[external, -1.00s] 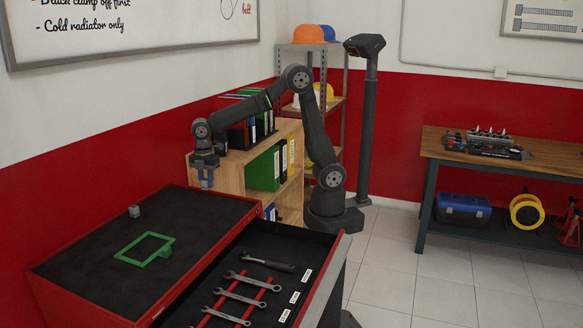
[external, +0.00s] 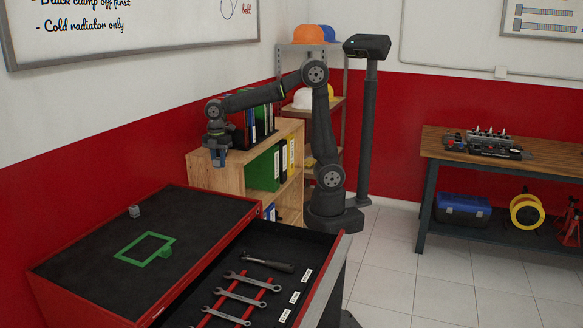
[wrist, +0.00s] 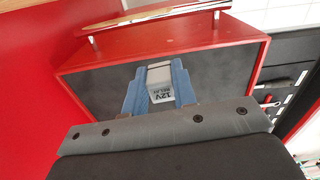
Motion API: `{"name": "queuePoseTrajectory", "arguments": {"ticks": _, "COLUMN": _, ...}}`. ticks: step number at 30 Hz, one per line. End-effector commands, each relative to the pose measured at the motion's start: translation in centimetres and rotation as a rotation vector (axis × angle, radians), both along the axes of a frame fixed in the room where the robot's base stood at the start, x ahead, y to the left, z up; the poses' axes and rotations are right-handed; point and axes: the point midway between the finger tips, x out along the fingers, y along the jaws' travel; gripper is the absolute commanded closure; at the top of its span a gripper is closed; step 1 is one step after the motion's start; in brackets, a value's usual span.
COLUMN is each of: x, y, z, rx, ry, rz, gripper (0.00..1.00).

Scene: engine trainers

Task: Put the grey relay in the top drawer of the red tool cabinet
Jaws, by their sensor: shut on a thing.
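My gripper (external: 218,161) is above and beyond the far end of the red tool cabinet (external: 62,283), in front of the wooden shelf. In the wrist view its blue fingers (wrist: 158,88) are shut on the grey relay (wrist: 160,82), a pale box marked 12V RELAY. The relay is hard to make out in the external view. The top drawer (external: 318,240) stands open, holding several wrenches and a ratchet, with red strips between the wrenches. Part of the open drawer also shows at the right of the wrist view (wrist: 290,82).
A small grey block (external: 134,211) and a green square frame (external: 147,248) lie on the cabinet's dark top. The wooden shelf (external: 230,178) with binders stands close to my gripper. The drawer's back part looks bare. A workbench (external: 550,153) is at the right.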

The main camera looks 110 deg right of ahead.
Motion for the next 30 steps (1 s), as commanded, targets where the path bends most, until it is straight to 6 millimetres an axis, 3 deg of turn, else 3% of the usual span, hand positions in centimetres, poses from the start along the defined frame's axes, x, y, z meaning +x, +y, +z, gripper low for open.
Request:
{"name": "queuePoseTrajectory", "arguments": {"ticks": 8, "x": -1.9, "y": 9.6, "z": -2.2, "rx": 0.001, "ry": 0.001, "rz": -0.008, "gripper": 0.97}}
{"name": "queuePoseTrajectory", "arguments": {"ticks": 15, "x": -5.5, "y": 17.0, "z": -4.3, "rx": 0.000, "ry": 0.001, "rz": -0.025, "gripper": 0.97}}
{"name": "queuePoseTrajectory", "arguments": {"ticks": 24, "x": -11.8, "y": 24.2, "z": -7.1, "rx": -0.001, "ry": 0.001, "rz": -0.047, "gripper": 0.97}}
{"name": "queuePoseTrajectory", "arguments": {"ticks": 30, "x": -16.0, "y": 27.0, "z": -8.8, "rx": -0.001, "ry": 0.001, "rz": -0.062, "gripper": 0.97}}
